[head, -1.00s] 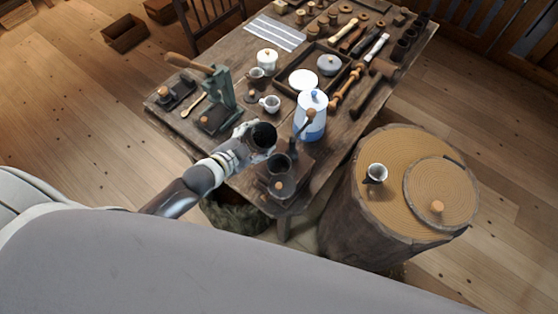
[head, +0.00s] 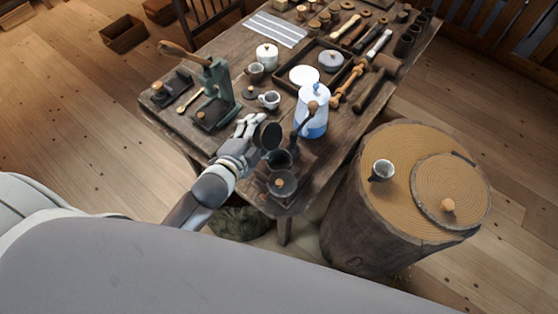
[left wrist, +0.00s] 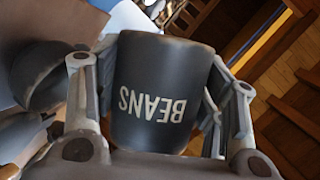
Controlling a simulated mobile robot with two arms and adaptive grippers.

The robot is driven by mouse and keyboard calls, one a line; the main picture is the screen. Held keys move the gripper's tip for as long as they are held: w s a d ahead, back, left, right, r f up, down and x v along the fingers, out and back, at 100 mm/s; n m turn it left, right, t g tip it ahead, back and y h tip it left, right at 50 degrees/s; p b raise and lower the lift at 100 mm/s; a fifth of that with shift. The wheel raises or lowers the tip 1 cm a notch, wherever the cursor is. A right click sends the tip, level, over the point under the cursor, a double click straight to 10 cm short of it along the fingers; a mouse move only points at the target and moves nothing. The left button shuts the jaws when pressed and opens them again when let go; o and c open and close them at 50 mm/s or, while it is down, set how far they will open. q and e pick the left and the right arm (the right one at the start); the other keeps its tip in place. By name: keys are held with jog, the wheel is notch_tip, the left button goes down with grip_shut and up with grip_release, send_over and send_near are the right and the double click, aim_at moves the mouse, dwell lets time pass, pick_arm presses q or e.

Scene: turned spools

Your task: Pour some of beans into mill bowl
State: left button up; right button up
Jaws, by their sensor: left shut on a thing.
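My left gripper (head: 246,138) is shut on a dark canister (head: 268,135). In the left wrist view the canister (left wrist: 163,95) fills the middle between my two fingers, and its pale "BEANS" lettering appears upside down. In the head view it is tilted, its dark mouth turned towards the mill bowl (head: 281,160), which sits close below and to the right. A rounded dark bowl shape (left wrist: 45,75) lies beside the canister in the left wrist view. I cannot make out beans in either vessel or falling between them. My right gripper is not in view.
The mill's crank knob (head: 313,106) rises beside a blue and white pot (head: 312,118). A green press (head: 216,90) and small cup (head: 270,99) stand further left. A stump (head: 390,220) holds another cup (head: 382,170).

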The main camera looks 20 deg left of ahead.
pick_arm(q)
jog(key=shift+s+d+f+m+t+y+b, duration=0.2)
jog(key=shift+f+m+t+y+b, duration=0.4)
jog(key=shift+b, duration=1.25)
jog(key=shift+d+r+p, duration=0.1)
jog(key=shift+r+p, duration=0.3)
jog(key=shift+r, duration=0.15)
jog(key=shift+r+m, duration=0.2)
jog(key=shift+m, duration=0.4)
jog(key=shift+s+d+f+m+t+y+b, duration=0.1)
jog(key=shift+d+f+m+t+y+b, duration=0.3)
jog(key=shift+m+b, duration=0.55)
jog(key=shift+d+r+m+b, duration=0.15)
jog(key=shift+r+m+b, duration=0.15)
jog(key=shift+b, duration=0.3)
jog(key=shift+s+r, duration=0.1)
jog(key=shift+r, duration=0.1)
jog(key=shift+d+r+m+t+b, duration=0.1)
jog(key=shift+d+m+t+b, duration=0.1)
jog(key=shift+m+t+b, duration=0.2)
